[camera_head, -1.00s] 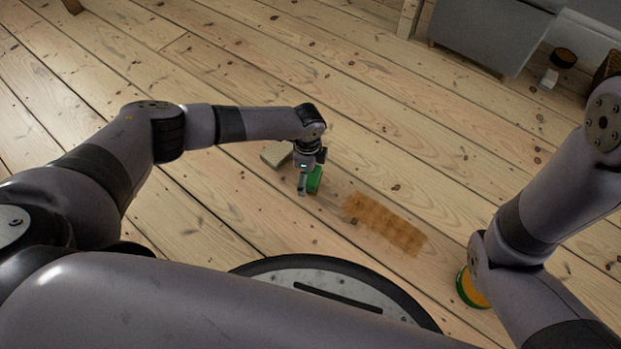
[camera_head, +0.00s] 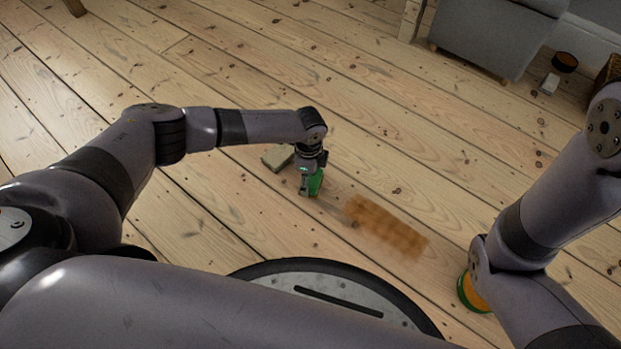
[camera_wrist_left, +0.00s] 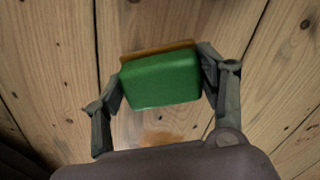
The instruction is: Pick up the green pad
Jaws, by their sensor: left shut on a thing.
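The green pad (camera_head: 316,182) is in my left gripper (camera_head: 310,187), low over the floorboards near the middle of the head view. In the left wrist view the green pad (camera_wrist_left: 160,80) sits between the two fingers of the left gripper (camera_wrist_left: 160,85), which are shut on its sides. A thin orange-brown layer shows along the pad's far edge. I cannot tell whether the pad touches the floor. My right arm comes in from the right, and its gripper is not in view.
A beige block (camera_head: 278,157) lies just behind the left gripper. An orange-brown stained patch (camera_head: 386,226) is on the floor to the right. A green and orange round thing (camera_head: 472,292) is partly hidden by my right arm. A grey sofa-like piece (camera_head: 495,35) stands at the back.

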